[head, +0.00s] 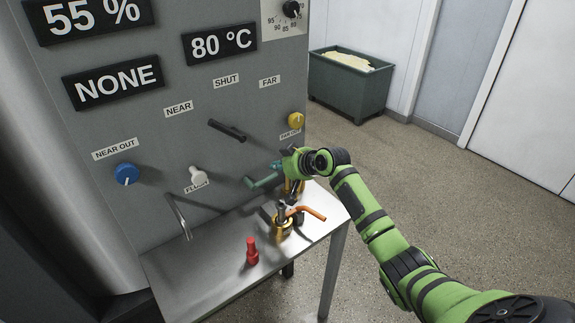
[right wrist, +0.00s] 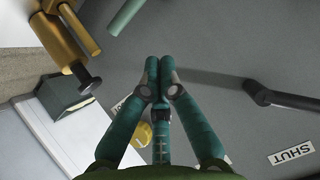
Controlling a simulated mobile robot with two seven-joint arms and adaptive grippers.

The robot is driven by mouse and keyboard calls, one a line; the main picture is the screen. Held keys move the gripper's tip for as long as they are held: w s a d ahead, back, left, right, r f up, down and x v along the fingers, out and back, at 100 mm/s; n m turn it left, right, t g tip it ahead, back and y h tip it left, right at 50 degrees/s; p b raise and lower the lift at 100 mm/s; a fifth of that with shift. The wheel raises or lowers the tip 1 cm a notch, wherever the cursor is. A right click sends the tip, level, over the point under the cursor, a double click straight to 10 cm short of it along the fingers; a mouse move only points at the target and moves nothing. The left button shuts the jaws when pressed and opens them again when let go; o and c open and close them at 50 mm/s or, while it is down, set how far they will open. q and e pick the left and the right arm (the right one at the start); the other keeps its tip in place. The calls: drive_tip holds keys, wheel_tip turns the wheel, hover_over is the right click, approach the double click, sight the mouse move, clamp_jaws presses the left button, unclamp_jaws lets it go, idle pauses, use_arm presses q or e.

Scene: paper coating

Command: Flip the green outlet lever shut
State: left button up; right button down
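The green outlet lever (head: 262,181) is a teal bar low on the right part of the grey panel, beside a brass valve body (head: 292,187) partly hidden by my arm. In the right wrist view a teal bar end (right wrist: 126,14) and brass valve parts (right wrist: 65,38) show at the top. My right gripper (head: 276,164) is just above the lever in the head view. Its teal fingertips (right wrist: 159,66) are together, with nothing visible between them. Whether they touch the lever cannot be told. My left gripper is not in view.
A black lever (head: 227,130) sticks out below the SHUT label. A yellow knob (head: 296,120), white knob (head: 197,174) and blue knob (head: 126,173) are on the panel. An orange lever (head: 310,212) and red piece (head: 252,252) stand over the metal shelf (head: 205,282).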

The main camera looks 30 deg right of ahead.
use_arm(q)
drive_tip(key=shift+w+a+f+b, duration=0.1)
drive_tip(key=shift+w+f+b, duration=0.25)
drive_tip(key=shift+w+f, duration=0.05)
use_arm(e)
drive_tip(key=v, duration=0.5)
drive_tip(key=shift+s+a+r, duration=0.1)
drive_tip(key=shift+s+a, duration=0.1)
drive_tip(key=shift+a, duration=0.15)
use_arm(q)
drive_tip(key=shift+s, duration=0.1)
